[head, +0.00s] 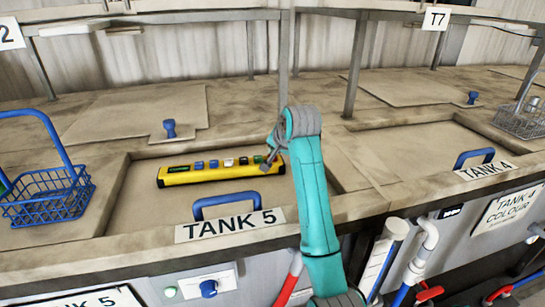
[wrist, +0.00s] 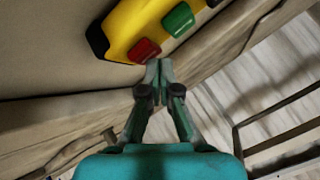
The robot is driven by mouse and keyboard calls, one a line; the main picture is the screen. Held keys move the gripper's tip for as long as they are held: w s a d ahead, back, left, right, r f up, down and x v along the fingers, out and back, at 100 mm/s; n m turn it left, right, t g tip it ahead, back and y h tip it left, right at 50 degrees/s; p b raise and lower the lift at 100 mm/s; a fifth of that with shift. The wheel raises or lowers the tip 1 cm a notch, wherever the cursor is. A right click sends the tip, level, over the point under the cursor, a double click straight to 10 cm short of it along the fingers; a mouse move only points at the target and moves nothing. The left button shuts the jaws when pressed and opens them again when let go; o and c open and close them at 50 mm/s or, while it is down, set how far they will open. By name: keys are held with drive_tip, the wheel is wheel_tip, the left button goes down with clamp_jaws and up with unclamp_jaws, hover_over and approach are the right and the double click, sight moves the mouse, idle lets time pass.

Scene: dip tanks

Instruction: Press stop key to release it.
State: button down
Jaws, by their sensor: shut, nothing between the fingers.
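A yellow control box (head: 220,172) with a row of coloured keys lies on the Tank 5 lid (head: 150,198). In the wrist view, a red key (wrist: 145,50), likely the stop key, sits at the box's end beside a green key (wrist: 178,19). In the head view the green key (head: 258,159) shows, but my gripper hides the red one. My gripper (head: 267,165) is shut and empty at the box's right end. In the wrist view, its fingertips (wrist: 157,70) are just beside the red key's edge; I cannot tell whether they touch it.
A blue lid handle (head: 238,200) stands in front of the box, by the Tank 5 label (head: 230,224). A blue basket (head: 50,195) is at the left and a wire basket (head: 520,120) at the far right. Shelf posts (head: 356,65) rise behind. The Tank 4 lid is clear.

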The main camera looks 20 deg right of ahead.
drive_tip(key=shift+f, duration=0.4)
idle(0.3)
drive_tip(key=shift+r, duration=0.9)
drive_tip(key=shift+r, duration=0.1)
drive_tip(key=shift+r, duration=2.4)
